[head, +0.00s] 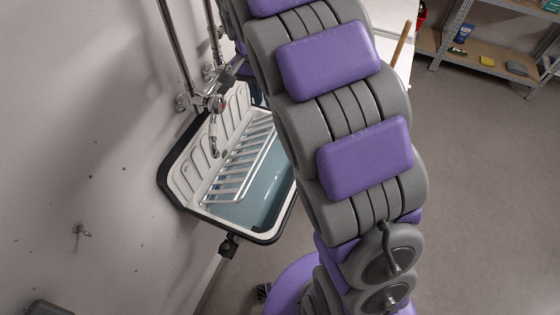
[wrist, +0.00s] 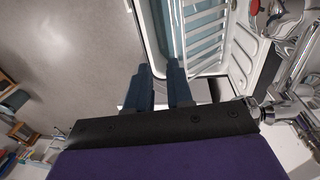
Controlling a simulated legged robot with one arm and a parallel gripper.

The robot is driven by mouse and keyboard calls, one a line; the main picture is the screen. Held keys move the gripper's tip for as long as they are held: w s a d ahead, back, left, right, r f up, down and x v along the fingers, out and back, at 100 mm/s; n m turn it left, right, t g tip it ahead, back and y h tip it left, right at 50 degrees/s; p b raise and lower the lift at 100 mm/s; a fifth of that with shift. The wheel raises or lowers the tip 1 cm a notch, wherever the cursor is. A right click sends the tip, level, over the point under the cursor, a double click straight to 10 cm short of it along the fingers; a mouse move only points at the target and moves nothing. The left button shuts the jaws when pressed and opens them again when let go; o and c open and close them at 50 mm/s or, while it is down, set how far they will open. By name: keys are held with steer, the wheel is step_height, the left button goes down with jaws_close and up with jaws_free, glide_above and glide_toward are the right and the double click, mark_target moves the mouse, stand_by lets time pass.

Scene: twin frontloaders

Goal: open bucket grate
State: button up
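The bucket grate (head: 238,165), a frame of pale metal bars, lies over the wall side of a white sink (head: 190,183) with a dark rim and a blue-grey basin. I cannot tell its exact tilt. The grate also shows at the top of the wrist view (wrist: 204,38), with the basin to its left. My gripper (wrist: 159,68) has two dark blue fingers apart, with nothing seen between them. The right fingertip is close to the sink's near end and the grate's lower left; contact cannot be told. In the head view my arm hides the gripper and part of the sink.
Metal pipes and a tap (head: 214,104) stand against the wall above the sink; the tap fittings (wrist: 270,108) are close to the gripper's right. A metal shelf (head: 480,58) stands at the far right. The grey floor (head: 480,190) is open.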

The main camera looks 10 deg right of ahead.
step_height(320, 180, up, 8)
steer(key=a, duration=0.1)
steer(key=shift+w+p, duration=0.25)
steer(key=shift+p, duration=0.1)
steer(key=shift+c, duration=0.5)
steer(key=f+g+y, duration=0.1)
steer(key=f, duration=0.3)
steer(key=d+f+g+y, duration=0.1)
steer(key=f+y, duration=0.1)
steer(key=f, duration=0.2)
steer(key=s+d+f+g+y+b, duration=0.1)
steer(key=f, duration=0.3)
steer(key=shift+d+f+m+g+y, duration=0.1)
steer(key=shift+f+m+g+y, duration=0.05)
steer(key=shift+m+g+y, duration=0.2)
jaws_close()
step_height(320, 180, down, 12)
steer(key=s+d+m+y+b, duration=0.2)
steer(key=m+y, duration=0.2)
steer(key=y, duration=0.5)
steer(key=d+f+m+t+y+b, duration=0.2)
steer(key=d+f+m+t+y, duration=0.3)
steer(key=d+f+m+t, duration=0.95)
steer(key=w+a+r+t+b, duration=0.1)
steer(key=w+a+r, duration=0.1)
steer(key=a, duration=0.3)
steer(key=w+a+r+n+t, duration=0.1)
steer(key=w+a+r, duration=0.2)
steer(key=a, duration=0.3)
steer(key=shift+w+h+b, duration=0.35)
